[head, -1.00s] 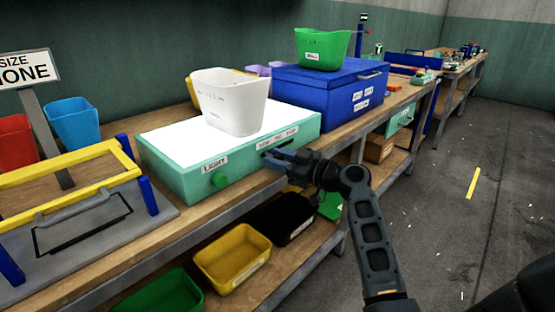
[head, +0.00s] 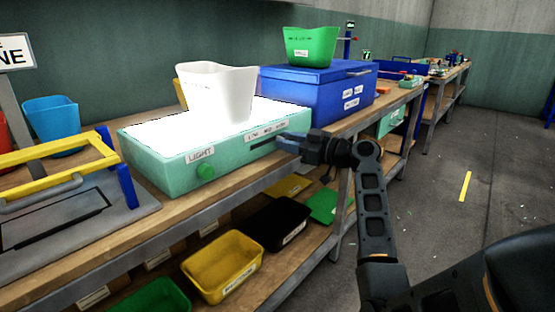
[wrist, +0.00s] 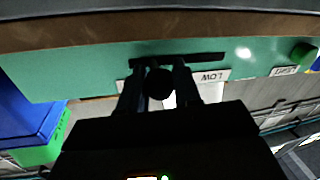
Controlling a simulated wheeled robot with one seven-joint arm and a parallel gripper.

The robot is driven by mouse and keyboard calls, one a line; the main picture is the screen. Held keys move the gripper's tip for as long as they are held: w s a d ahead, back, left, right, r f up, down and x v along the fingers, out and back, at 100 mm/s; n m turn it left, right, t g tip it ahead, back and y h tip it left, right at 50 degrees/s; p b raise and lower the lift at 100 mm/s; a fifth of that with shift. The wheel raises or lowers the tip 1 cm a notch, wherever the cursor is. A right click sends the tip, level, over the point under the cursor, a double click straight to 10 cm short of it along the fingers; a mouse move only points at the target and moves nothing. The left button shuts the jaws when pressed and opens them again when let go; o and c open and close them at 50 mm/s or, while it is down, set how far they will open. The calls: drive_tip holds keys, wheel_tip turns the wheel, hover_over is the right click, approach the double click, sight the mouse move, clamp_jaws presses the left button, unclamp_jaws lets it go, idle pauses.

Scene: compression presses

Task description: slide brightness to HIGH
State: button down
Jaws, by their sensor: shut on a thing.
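The teal light box (head: 165,172) stands on the bench, its top panel (head: 165,133) glowing white. Its front has a dark slider slot (head: 263,147) under a LOW, MID, HIGH label strip (head: 266,133). My gripper (head: 284,142) is at the right part of the slot, toward the HIGH end. In the wrist view, upside down, my gripper (wrist: 160,77) is shut on a dark round slider knob (wrist: 158,83). The slot (wrist: 205,58) runs on toward the LOW label (wrist: 212,76). The fingers hide part of the slot and the HIGH marking.
A white bin (head: 217,93) stands on the panel. A green LIGHT knob (head: 206,171) is on the box's front left. A blue case (head: 315,98) with a green bin (head: 310,47) stands close to the right. Bins fill the lower shelf. The floor at right is open.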

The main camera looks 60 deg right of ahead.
drive_tip(key=shift+s+d+b, duration=0.3)
drive_tip(key=shift+d, duration=0.65)
drive_tip(key=c, duration=0.8)
unclamp_jaws()
drive_tip(key=shift+s+a, duration=0.2)
drive_tip(key=shift+s, duration=1.75)
drive_tip(key=shift+s+a, duration=0.15)
drive_tip(key=shift+s, duration=1.8)
